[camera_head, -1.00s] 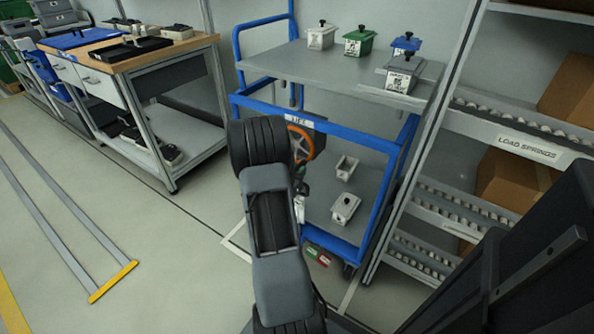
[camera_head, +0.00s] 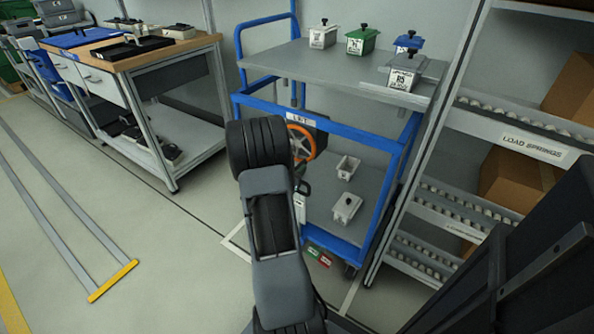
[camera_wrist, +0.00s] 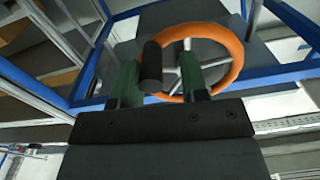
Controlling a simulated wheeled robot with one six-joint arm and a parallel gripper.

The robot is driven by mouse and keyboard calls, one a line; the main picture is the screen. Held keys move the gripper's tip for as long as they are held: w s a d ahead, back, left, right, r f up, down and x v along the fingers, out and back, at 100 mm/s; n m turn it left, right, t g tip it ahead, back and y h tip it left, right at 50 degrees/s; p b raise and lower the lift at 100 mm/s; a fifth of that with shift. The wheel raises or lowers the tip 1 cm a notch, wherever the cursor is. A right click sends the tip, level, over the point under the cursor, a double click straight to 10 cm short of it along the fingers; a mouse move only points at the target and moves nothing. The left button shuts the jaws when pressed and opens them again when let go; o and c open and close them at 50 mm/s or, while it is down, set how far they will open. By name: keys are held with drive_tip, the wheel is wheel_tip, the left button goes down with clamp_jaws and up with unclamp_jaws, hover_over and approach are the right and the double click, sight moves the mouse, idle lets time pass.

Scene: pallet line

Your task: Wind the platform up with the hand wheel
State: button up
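The hand wheel (camera_head: 312,143) has an orange rim and grey spokes. It sits on the blue-framed lift trolley (camera_head: 350,133), below a "LIFT" label. In the wrist view the wheel (camera_wrist: 234,50) is close ahead, with its black handle (camera_wrist: 151,66) standing out towards me. My gripper (camera_wrist: 160,78) has its two dark green fingers apart, one on each side of the handle. The handle is near the left finger; a gap shows to the right finger. The grey platform (camera_head: 300,66) forms the trolley's top. In the head view my arm hides the wheel's left side and my fingers.
White, green, blue and grey lidded boxes (camera_head: 361,41) stand on the platform. Two small bins (camera_head: 346,207) are on the lower shelf. A roller rack (camera_head: 470,113) stands close at the right, a workbench (camera_head: 130,55) at the left.

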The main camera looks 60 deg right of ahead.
drive_tip(key=shift+o, duration=0.6)
drive_tip(key=shift+s+f, duration=0.15)
drive_tip(key=shift+a, duration=0.2)
drive_tip(key=a+p, duration=0.2)
drive_tip(key=a, duration=1.1)
drive_tip(key=shift+a, duration=0.2)
drive_tip(key=shift+c, duration=0.2)
